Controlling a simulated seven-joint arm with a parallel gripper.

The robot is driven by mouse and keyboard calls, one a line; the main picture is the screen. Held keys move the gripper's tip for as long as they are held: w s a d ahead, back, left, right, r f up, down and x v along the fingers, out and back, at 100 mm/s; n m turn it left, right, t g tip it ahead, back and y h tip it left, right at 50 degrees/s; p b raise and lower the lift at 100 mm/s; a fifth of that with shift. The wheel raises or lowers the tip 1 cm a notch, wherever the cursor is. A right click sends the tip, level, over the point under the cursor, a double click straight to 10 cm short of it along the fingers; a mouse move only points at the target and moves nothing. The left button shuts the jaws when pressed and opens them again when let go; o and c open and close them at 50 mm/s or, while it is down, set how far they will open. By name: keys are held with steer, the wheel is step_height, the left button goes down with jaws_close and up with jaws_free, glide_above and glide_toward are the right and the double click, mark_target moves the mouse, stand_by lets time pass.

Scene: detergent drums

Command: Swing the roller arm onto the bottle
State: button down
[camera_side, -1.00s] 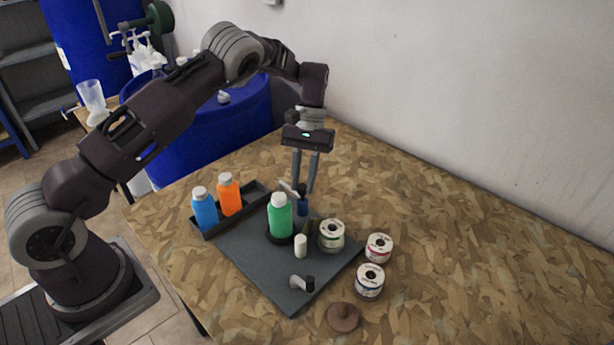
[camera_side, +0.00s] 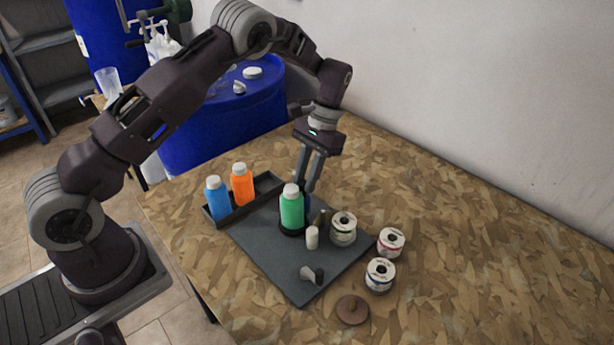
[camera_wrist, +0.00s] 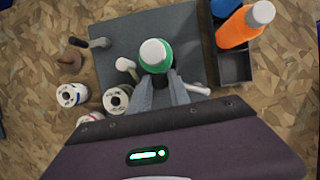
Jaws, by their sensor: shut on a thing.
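The green bottle (camera_side: 291,209) with a white cap stands upright in a dark round holder on the grey plate (camera_side: 270,252). My gripper (camera_side: 309,188) is just behind it, tilted, with its fingers low. In the wrist view my fingers (camera_wrist: 161,92) are close together beside the green bottle (camera_wrist: 155,58), and whether they touch it is unclear. They are shut on the roller arm, whose pale bar (camera_wrist: 196,88) shows to the right of the fingers. The part between the fingers is mostly hidden, and I cannot tell whether its roller touches the bottle.
A dark tray (camera_side: 262,186) with a blue bottle (camera_side: 217,197) and an orange bottle (camera_side: 242,185) is at the left. A white upright roller (camera_side: 312,238) and a spool (camera_side: 343,229) stand near the green bottle. A black-ended lever (camera_side: 312,275) is in front.

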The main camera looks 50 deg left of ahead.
steer(key=shift+s+a, duration=0.15)
steer(key=shift+s, duration=0.05)
steer(key=c, duration=1.2)
jaws_free()
